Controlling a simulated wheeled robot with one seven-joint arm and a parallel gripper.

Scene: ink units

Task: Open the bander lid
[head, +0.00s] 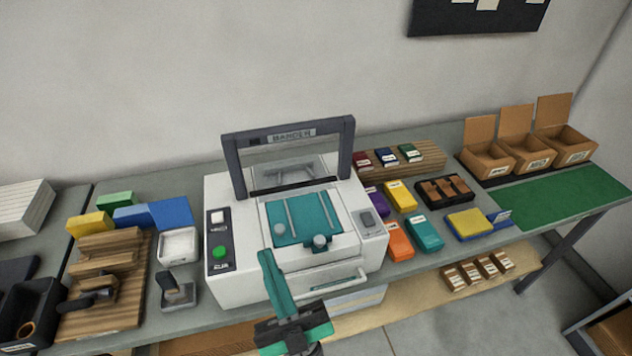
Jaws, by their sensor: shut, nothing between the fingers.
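The bander (238,292) is a white machine on the grey bench. Its lid (235,165), a dark frame with a clear window and a "BANDER" label, stands raised and nearly upright at the machine's back. The teal bed (292,215) below it is uncovered, with light rails and a round knob (320,242) near its front. My gripper (266,260) is in front of the machine, its teal fingers shut and empty, pointing up toward the front face. It is well apart from the lid. Whether it touches the front face I cannot tell.
A green button (219,252) is on the machine's left panel and a bar handle (340,281) on its front. Coloured packs (400,240) lie close on the right, a white tray (178,245) on the left. The green mat (565,197) at far right is clear.

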